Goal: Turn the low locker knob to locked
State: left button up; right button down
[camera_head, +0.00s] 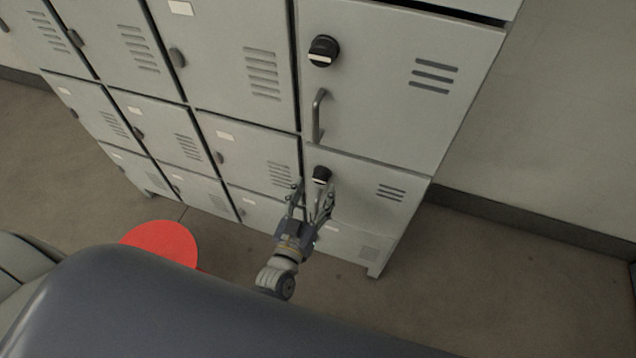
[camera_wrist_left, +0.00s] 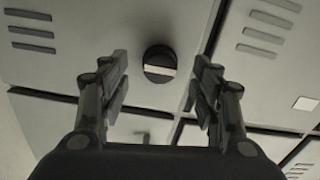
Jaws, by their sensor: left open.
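The low locker knob (camera_head: 321,174) is a round black knob with a pale bar, on the lower right locker door (camera_head: 365,192). In the left wrist view the knob (camera_wrist_left: 159,64) shows just beyond and between the two fingers, with its pale bar lying nearly level across it. My left gripper (camera_head: 313,190) is open just below and in front of the knob. Its fingertips (camera_wrist_left: 158,68) stand apart on either side of the knob, with clear gaps and no visible contact. My right gripper is not in view.
A similar upper knob (camera_head: 323,51) and a bar handle (camera_head: 319,116) are on the door above. Several more grey lockers extend to the left. A red disc (camera_head: 162,244) shows near the floor at left. Bare floor (camera_head: 500,270) lies to the right.

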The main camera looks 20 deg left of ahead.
pick_arm(q)
jog(key=s, duration=0.8)
jog(key=shift+s+a, duration=0.15)
jog(key=shift+s, duration=0.2)
jog(key=s+f+m+g+h, duration=0.1)
jog(key=s+f+g, duration=0.3)
jog(key=f, duration=0.8)
jog(key=s+f+m+g+h, duration=0.15)
jog(key=s+f+g, duration=0.3)
jog(key=f, duration=0.75)
jog(key=s+a+f+g+y, duration=0.1)
jog(key=s+a+f+g, duration=0.1)
jog(key=s+f, duration=0.3)
jog(key=s+a+f+g+y, duration=0.1)
jog(key=s+a+f+g, duration=0.2)
jog(key=s, duration=0.7)
jog(key=s+a+f+m+g+y, duration=0.1)
jog(key=s+a+f+g, duration=0.2)
jog(key=s+f, duration=0.4)
jog(key=shift+s, duration=0.35)
jog(key=shift+a+g, duration=0.1)
jog(key=shift+g, duration=0.15)
